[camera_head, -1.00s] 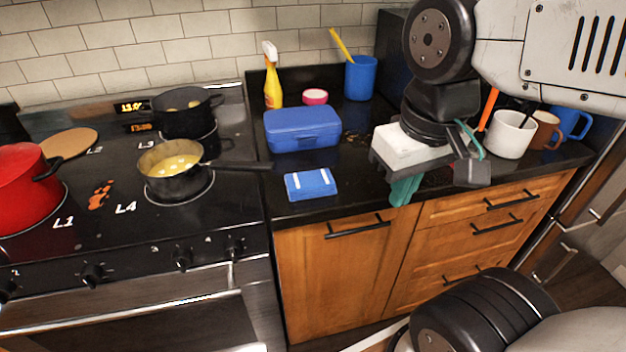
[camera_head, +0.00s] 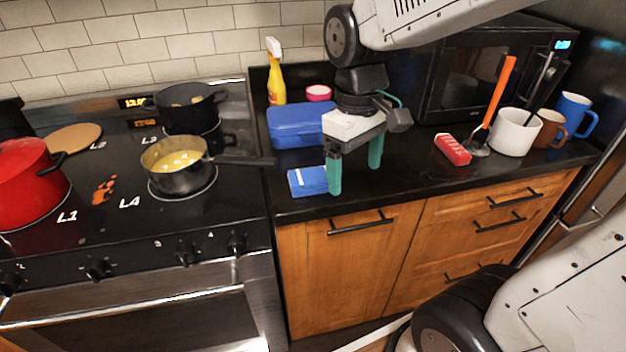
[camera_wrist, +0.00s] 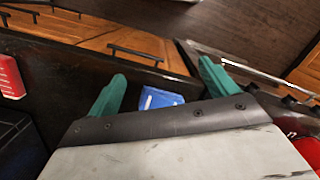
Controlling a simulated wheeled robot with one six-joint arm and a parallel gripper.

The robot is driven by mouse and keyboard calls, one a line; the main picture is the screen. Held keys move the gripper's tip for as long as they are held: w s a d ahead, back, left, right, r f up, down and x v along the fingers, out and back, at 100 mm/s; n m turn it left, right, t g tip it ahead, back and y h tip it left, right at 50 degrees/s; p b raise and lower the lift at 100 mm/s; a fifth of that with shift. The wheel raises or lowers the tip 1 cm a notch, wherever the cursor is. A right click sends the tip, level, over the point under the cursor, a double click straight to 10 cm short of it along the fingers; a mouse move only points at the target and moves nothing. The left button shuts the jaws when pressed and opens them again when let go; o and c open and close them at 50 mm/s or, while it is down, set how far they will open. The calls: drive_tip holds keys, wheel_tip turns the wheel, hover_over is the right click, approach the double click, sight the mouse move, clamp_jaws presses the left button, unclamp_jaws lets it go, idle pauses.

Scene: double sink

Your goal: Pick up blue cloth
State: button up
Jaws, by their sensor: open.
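The blue cloth (camera_head: 307,181) is a small folded blue piece with white stripes. It lies flat on the black counter near its front edge, beside the stove. My gripper (camera_head: 353,178) has green fingers spread apart with nothing between them. It is above the counter, just right of the cloth, and its left finger overlaps the cloth's right end in the head view. In the wrist view the cloth (camera_wrist: 160,98) shows between the two fingertips (camera_wrist: 163,90), partly hidden by the gripper body. I see no contact.
A blue box (camera_head: 295,127) stands behind the cloth, partly hidden by my gripper. A pan (camera_head: 176,165) on the stove points its handle toward the counter. A red package (camera_head: 453,149), white mug (camera_head: 514,131) and microwave (camera_head: 470,80) are to the right. The front counter at right is clear.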

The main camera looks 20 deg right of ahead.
sight(314, 175)
drive_tip(key=w+f+n, duration=0.1)
drive_tip(key=w+n, duration=0.2)
drive_tip(key=w, duration=0.1)
drive_tip(key=w+a+f+n, duration=0.1)
drive_tip(key=w+n, duration=0.2)
drive_tip(key=w, duration=0.2)
drive_tip(key=w+f+n, duration=0.1)
drive_tip(key=w+n, duration=0.2)
drive_tip(key=w, duration=0.1)
drive_tip(key=shift+w+a+f+n+t, duration=0.15)
drive_tip(key=shift+a+f+n+t, duration=0.15)
drive_tip(key=shift+a+f, duration=0.1)
drive_tip(key=shift+w+r+n, duration=0.2)
drive_tip(key=shift+w+n, duration=0.1)
drive_tip(key=shift+n, duration=0.7)
drive_tip(key=shift+s+f, duration=0.1)
drive_tip(key=shift+f, duration=3.85)
drive_tip(key=c, duration=1.1)
